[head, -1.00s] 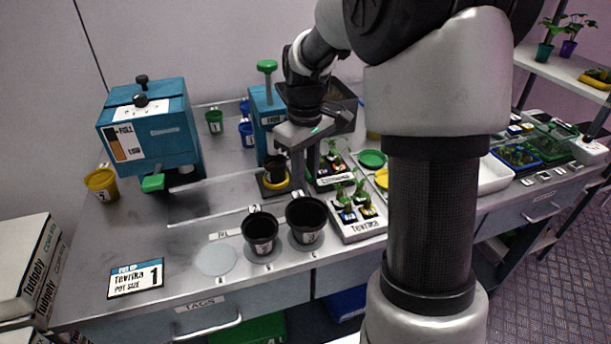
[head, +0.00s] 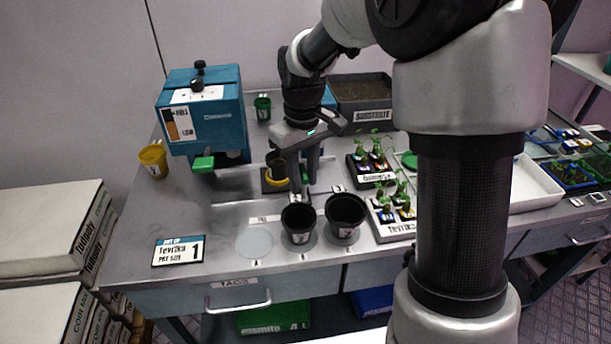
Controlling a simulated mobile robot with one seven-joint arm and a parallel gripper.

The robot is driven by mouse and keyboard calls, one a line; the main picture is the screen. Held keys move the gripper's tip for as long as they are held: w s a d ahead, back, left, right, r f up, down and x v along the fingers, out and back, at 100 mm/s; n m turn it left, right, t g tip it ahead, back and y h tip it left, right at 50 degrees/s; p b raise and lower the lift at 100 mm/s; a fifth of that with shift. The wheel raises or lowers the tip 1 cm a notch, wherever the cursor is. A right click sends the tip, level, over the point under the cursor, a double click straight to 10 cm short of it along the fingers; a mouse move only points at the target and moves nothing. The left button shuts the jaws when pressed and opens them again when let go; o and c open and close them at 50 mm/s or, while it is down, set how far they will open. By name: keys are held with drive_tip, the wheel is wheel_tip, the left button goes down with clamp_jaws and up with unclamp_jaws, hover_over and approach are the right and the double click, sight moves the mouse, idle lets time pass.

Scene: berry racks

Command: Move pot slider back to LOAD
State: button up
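The pot slider (head: 267,188) is a dark square plate with a yellow ring, sitting on the metal rail track left of my gripper. A black pot (head: 275,160) stands upright in its ring. My gripper (head: 304,186) points down just right of the slider, its fingertips low over the track. Whether the fingers close on part of the slider is hidden. The blue dispenser (head: 205,105) with a green lever stands to the left, behind the track. The blue press (head: 329,97) is mostly hidden behind my arm. I cannot read a LOAD mark.
Two black pots (head: 298,222) (head: 345,214) stand on discs in front of the track. A tag card (head: 179,250) lies at front left, and a yellow pot (head: 153,158) at far left. Seedling trays (head: 385,232) stand to the right. The track left of the slider is clear.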

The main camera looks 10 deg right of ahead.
drive_tip(key=shift+r, duration=0.15)
wheel_tip(320, 180, up, 17)
drive_tip(key=p, duration=0.3)
drive_tip(key=shift+r, duration=0.15)
drive_tip(key=s+d+r+m+t+p, duration=0.2)
drive_tip(key=s+r+p, duration=0.3)
drive_tip(key=s, duration=0.5)
drive_tip(key=s+d+r+m+t+p, duration=0.3)
drive_tip(key=s+r+p, duration=0.3)
drive_tip(key=s, duration=0.4)
drive_tip(key=shift+s+t+p, duration=0.3)
drive_tip(key=shift+p, duration=0.3)
